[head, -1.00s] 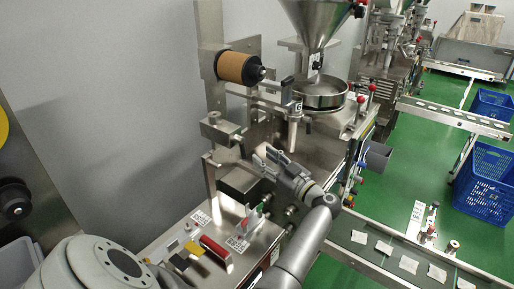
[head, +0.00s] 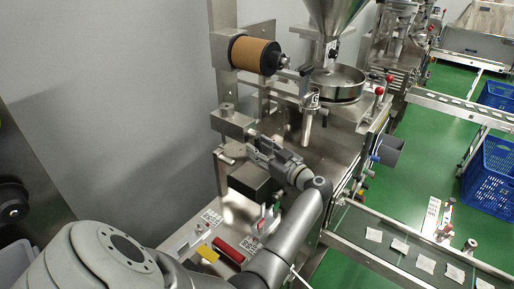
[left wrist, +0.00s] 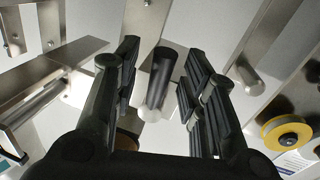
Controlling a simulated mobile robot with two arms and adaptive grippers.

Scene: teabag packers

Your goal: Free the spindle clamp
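The brown roll (head: 254,54) sits on a spindle with a black hub (head: 270,58), high on the steel post. A steel block with a small knob (head: 230,122) is on the post below it. My left gripper (head: 253,143) is just right of this block, its fingers apart. In the left wrist view, the gripper (left wrist: 158,85) is open, with a dark cylindrical handle (left wrist: 162,75) showing between its fingers. It does not appear gripped; I cannot tell whether it is the clamp's. My right gripper is not in view.
A black box (head: 253,181) stands under the gripper. A hopper (head: 335,15) and round pan (head: 338,85) are to the right. A red bar (head: 229,249) and yellow piece (head: 208,254) lie on the lower plate. A yellow disc (left wrist: 287,132) shows in the left wrist view.

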